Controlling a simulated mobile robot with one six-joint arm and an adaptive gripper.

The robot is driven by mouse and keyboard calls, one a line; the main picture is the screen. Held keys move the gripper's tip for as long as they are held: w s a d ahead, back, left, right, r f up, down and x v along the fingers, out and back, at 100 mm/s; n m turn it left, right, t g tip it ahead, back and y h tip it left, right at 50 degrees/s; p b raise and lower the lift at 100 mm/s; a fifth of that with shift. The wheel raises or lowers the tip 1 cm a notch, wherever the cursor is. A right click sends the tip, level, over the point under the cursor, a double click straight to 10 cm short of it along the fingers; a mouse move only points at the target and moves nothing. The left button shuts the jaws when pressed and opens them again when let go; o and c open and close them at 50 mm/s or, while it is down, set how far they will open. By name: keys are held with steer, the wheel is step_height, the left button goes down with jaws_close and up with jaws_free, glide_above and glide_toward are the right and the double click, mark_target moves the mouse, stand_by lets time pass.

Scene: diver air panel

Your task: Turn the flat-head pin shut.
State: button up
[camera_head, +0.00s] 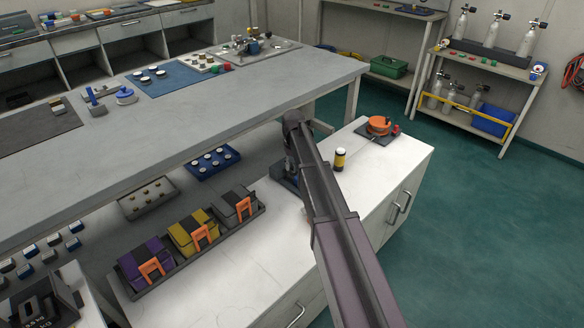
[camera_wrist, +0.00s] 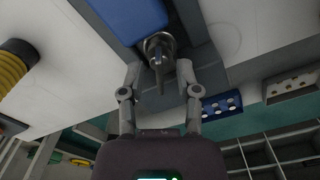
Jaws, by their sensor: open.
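In the wrist view a small metal flat-head pin (camera_wrist: 157,58) stands out of a round metal fitting (camera_wrist: 158,44) at the end of a blue body (camera_wrist: 128,18). My gripper (camera_wrist: 160,78) is open, with one finger on each side of the pin and fitting. I cannot tell whether either finger touches the pin. In the head view my arm reaches down to a dark grey-blue unit (camera_head: 284,183) on the white cabinet top (camera_head: 247,256); the arm hides the pin and most of my gripper there.
A yellow and black cylinder (camera_head: 340,160) stands right of my arm, with an orange round item (camera_head: 379,125) on a dark plate behind it. A tray of purple, yellow and grey pouches (camera_head: 190,237) lies front left. The grey bench (camera_head: 200,118) overhangs on the left.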

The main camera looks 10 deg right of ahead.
jaws_close()
steer(key=shift+a, duration=0.15)
stand_by(0.4)
steer(key=shift+m, duration=0.5)
steer(key=m, duration=1.1)
steer(key=shift+d+m, duration=0.2)
steer(key=shift+m, duration=0.1)
